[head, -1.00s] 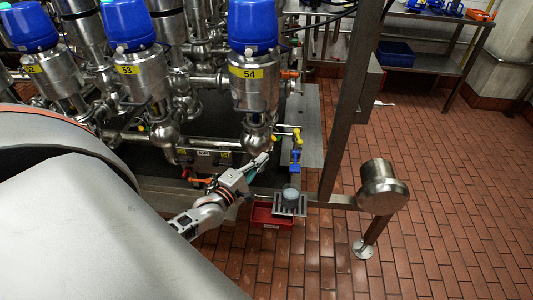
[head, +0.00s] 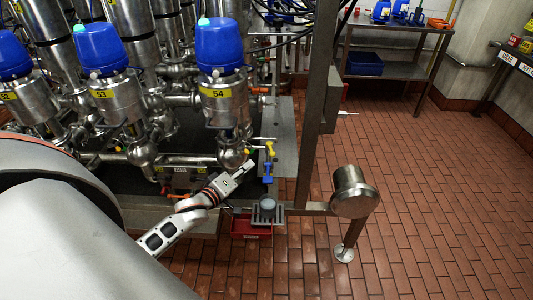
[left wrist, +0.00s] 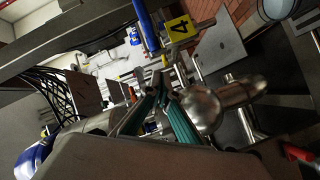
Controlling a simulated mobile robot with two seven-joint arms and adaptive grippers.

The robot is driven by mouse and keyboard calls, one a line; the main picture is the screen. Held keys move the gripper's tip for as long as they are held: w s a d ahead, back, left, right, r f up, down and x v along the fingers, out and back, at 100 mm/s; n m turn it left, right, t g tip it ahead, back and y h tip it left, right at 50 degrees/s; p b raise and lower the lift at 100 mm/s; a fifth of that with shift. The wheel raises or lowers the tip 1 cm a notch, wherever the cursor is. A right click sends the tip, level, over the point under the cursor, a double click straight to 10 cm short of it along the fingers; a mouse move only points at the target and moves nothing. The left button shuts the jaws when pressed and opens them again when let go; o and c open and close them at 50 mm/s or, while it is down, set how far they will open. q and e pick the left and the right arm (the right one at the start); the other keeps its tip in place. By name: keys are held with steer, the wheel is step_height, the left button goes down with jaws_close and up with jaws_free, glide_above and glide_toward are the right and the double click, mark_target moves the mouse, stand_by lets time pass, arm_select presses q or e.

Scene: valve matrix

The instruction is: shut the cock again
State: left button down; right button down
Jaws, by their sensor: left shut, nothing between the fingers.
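Beneath the steel valve labelled 54 (head: 218,95), a small fitting with a yellow part (head: 271,149) and a blue part (head: 267,170) below it stands near the frame's right end. I cannot tell the cock's handle position at this size. My left gripper (head: 250,164) is just left of the blue part in the head view. It appears apart from it, though depth is unclear. In the left wrist view its teal fingers (left wrist: 161,82) are shut with nothing between them, close beside a round steel valve body (left wrist: 201,108). My right gripper is not in view.
A grey grated stand with a round grey piece (head: 268,205) and a red bin (head: 250,229) sit low beside the gripper. A steel post (head: 318,110) and a steel cylinder (head: 354,191) stand right of it. The tiled floor (head: 430,210) further right is clear.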

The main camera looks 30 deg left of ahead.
arm_select(q)
steer(key=shift+a, duration=0.1)
steer(key=b, duration=0.2)
glide_toward(271, 149)
steer(key=w, duration=0.5)
steer(key=shift+w+a, duration=0.2)
steer(key=shift+a, duration=0.1)
